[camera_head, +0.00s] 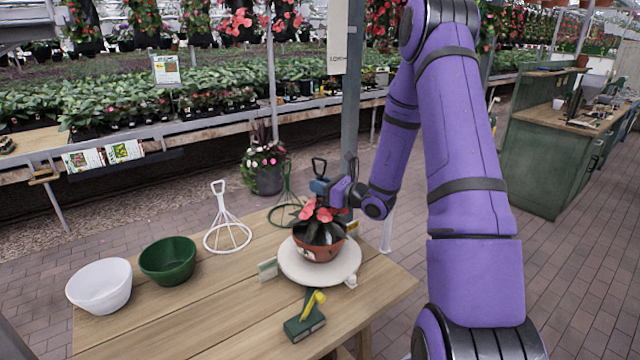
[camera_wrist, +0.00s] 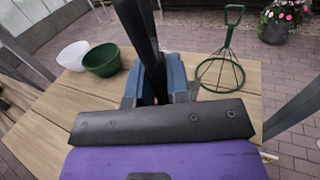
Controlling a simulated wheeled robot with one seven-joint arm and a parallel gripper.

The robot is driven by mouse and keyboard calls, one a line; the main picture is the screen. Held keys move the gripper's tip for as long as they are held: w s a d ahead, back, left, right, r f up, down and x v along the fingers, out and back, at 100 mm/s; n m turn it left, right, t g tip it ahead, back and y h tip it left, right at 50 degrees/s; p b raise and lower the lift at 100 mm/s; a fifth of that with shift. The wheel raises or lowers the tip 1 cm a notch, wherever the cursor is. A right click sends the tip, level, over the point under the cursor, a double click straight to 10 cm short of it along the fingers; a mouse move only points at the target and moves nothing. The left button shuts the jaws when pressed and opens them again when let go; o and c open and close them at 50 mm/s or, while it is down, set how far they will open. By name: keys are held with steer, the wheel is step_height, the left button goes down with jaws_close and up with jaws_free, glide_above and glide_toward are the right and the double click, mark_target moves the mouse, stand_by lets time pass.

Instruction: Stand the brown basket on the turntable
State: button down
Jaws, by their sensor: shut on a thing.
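The brown basket (camera_head: 318,252), with red flowers and dark leaves, is upright over the middle of the round off-white turntable (camera_head: 345,266). I cannot tell whether its base touches the top. My gripper (camera_head: 319,187) is just above and behind the flowers, its blue fingers shut on a black hanger handle (camera_head: 319,166). In the wrist view my gripper (camera_wrist: 160,98) grips the dark bar of this handle (camera_wrist: 138,30). The flowers and leaves hide where the hanger meets the basket.
On the wooden table stand a white bowl (camera_head: 100,287), a green bowl (camera_head: 168,262), a white wire hanger (camera_head: 228,234) and a green hanger (camera_head: 287,212). A green block with a yellow part (camera_head: 304,323) lies in front of the turntable. The table's front left is clear.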

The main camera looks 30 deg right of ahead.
steer(key=c, duration=1.1)
jaws_free()
steer(key=shift+f, duration=0.1)
